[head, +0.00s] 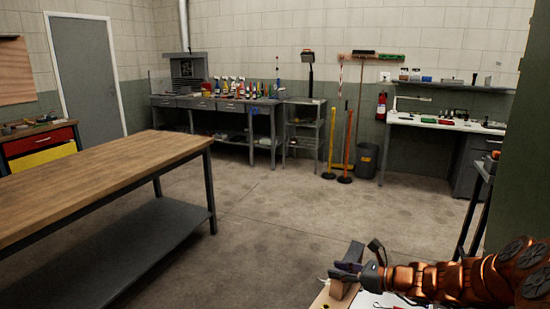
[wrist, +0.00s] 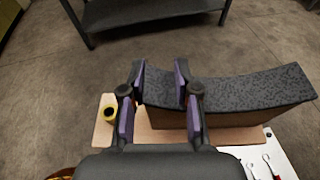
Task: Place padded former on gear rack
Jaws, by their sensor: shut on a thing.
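The padded former (wrist: 245,92) is a curved block with a speckled dark grey pad on top and a brown body. My gripper (wrist: 160,72) is shut on it near its left end in the wrist view, a finger on each side. In the head view, my gripper (head: 349,270) and the former (head: 339,289) are at the bottom, right of centre. The former is over a light wooden board (wrist: 103,133); I cannot tell whether they touch. A grey open rack with shelves (head: 305,124) stands at the back wall; I cannot tell whether it is the gear rack.
A wooden-topped workbench (head: 100,180) fills the left. Yellow and orange posts (head: 347,150) and a grey bin (head: 366,160) stand at the back. The middle floor is clear.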

